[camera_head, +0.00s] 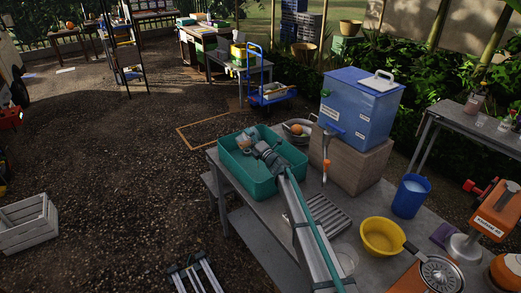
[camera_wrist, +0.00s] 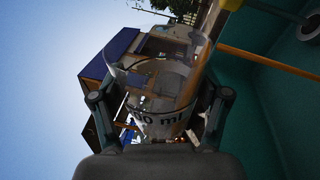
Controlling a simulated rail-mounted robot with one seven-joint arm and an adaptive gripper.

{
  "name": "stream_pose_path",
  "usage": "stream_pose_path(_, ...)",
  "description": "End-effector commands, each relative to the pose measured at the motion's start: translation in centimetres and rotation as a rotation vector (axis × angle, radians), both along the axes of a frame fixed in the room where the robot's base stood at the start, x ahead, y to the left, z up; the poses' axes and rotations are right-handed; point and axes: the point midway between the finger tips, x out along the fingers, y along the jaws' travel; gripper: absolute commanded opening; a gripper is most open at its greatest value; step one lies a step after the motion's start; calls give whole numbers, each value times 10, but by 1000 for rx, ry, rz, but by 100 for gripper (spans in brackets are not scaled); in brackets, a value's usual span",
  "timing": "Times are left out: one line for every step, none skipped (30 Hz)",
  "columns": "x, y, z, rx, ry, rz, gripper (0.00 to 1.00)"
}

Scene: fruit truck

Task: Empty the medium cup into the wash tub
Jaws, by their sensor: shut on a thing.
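The teal wash tub (camera_head: 262,185) stands at the far left end of the grey table; its teal wall also fills the right side of the wrist view (camera_wrist: 270,110). My gripper (camera_head: 258,147) is over or within the tub's opening. In the wrist view my gripper (camera_wrist: 160,110) is shut on a clear cup (camera_wrist: 158,92) with black print ending in "0 ml". The wrist picture lies on its side, with sky at left, so the cup is strongly tilted. I cannot tell whether anything is left in it.
A blue cooler box (camera_head: 350,108) on a wooden block stands right of the tub. A metal bowl (camera_head: 298,128) sits behind it. A slotted rack (camera_head: 318,215), blue bucket (camera_head: 411,196), yellow bowl (camera_head: 382,238) and juicer (camera_head: 438,274) stand further right. Gravel lies left of the table.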

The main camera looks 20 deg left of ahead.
Motion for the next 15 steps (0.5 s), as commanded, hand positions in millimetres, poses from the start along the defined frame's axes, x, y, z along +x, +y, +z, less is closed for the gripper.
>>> stream_pose_path(1,0,1,3,5,0,40)
stream_pose_path(1,-1,1,5,8,0,40)
stream_pose_path(1,-1,1,8,12,0,40)
stream_pose_path(2,-1,1,10,14,-1,40)
stream_pose_path(2,-2,1,11,17,0,40)
stream_pose_path(3,-2,2,14,21,0,40)
stream_pose_path(3,-2,2,16,24,0,40)
stream_pose_path(4,-2,2,18,26,0,40)
stream_pose_path(4,-3,2,20,30,0,39)
stream_pose_path(4,-3,2,22,32,0,39)
stream_pose_path(4,-3,3,24,35,-1,39)
stream_pose_path(5,-3,3,27,39,-1,39)
stream_pose_path(5,-3,3,28,41,0,39)
stream_pose_path(5,-3,3,31,45,0,39)
stream_pose_path(5,-3,3,33,48,0,39)
